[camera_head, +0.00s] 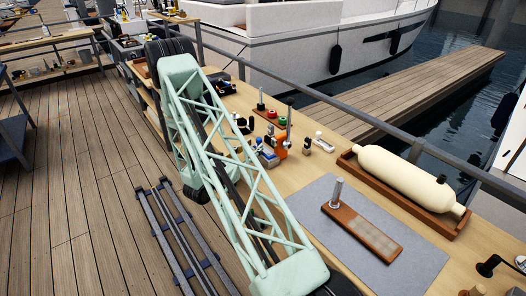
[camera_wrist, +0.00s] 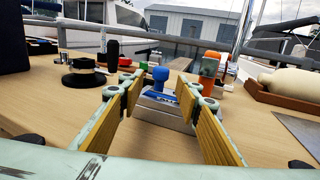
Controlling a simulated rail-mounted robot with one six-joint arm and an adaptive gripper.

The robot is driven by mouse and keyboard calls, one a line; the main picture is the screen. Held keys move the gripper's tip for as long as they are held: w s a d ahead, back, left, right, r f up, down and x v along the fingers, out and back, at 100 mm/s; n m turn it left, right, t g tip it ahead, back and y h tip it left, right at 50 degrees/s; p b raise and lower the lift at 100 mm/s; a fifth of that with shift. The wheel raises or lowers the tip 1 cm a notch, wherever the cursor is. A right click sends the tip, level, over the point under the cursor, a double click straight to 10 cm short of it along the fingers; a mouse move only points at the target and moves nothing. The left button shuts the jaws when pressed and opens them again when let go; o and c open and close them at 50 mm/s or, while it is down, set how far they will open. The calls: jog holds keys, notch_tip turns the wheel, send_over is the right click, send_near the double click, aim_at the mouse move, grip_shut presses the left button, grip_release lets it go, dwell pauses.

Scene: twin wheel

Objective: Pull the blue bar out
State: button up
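In the wrist view my gripper (camera_wrist: 159,97) is open, with yellow-padded fingers to the left and right and nothing held between them. Beyond the fingertips, framed by the gap, a blue upright piece with a rounded knob (camera_wrist: 160,74) stands at a low grey block (camera_wrist: 165,108). A flatter blue part lies on the block's top; I cannot tell whether the two blue parts are one bar. In the head view a small blue piece (camera_head: 269,159) shows on the bench beside an orange object. My gripper cannot be made out in the head view.
An orange device (camera_wrist: 209,68) stands right of the grey block. Dark round pieces (camera_wrist: 84,78) lie to the left on the wooden bench. A cream cylinder in a wooden cradle (camera_head: 360,178) and a brown board with a metal post (camera_head: 340,219) lie farther right. A railing runs behind.

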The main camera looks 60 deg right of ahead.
jog(key=shift+w+a, duration=0.1)
jog(key=shift+a, duration=3.4)
jog(key=shift+r, duration=0.55)
jog(key=s+a+r+m+g+y, duration=0.25)
jog(key=s+a+r, duration=0.2)
jog(key=r, duration=0.35)
jog(key=s+a+r+m+g+y, duration=0.1)
jog(key=s+a+r+m+g, duration=0.1)
jog(key=s+a+r+m, duration=0.45)
jog(key=s+a+r+m+g+y, duration=0.1)
jog(key=s+a+r+g+y, duration=0.15)
jog(key=r, duration=0.75)
jog(key=s+a+r+m+t+y, duration=0.2)
jog(key=s+a+r+t+y, duration=0.2)
jog(key=a, duration=0.9)
jog(key=s+a+r+m+t+y+b, duration=0.1)
jog(key=s+a+r+m+t+y, duration=0.2)
jog(key=s+a, duration=0.4)
jog(key=s+a+r+m+t+y, duration=0.2)
jog(key=s+a+r+t+y, duration=0.2)
jog(key=a, duration=1.5)
jog(key=shift+s+a+r+m+t+y+b, duration=0.3)
jog(key=shift+s+r+y+b, duration=0.15)
jog(key=shift+s, duration=0.45)
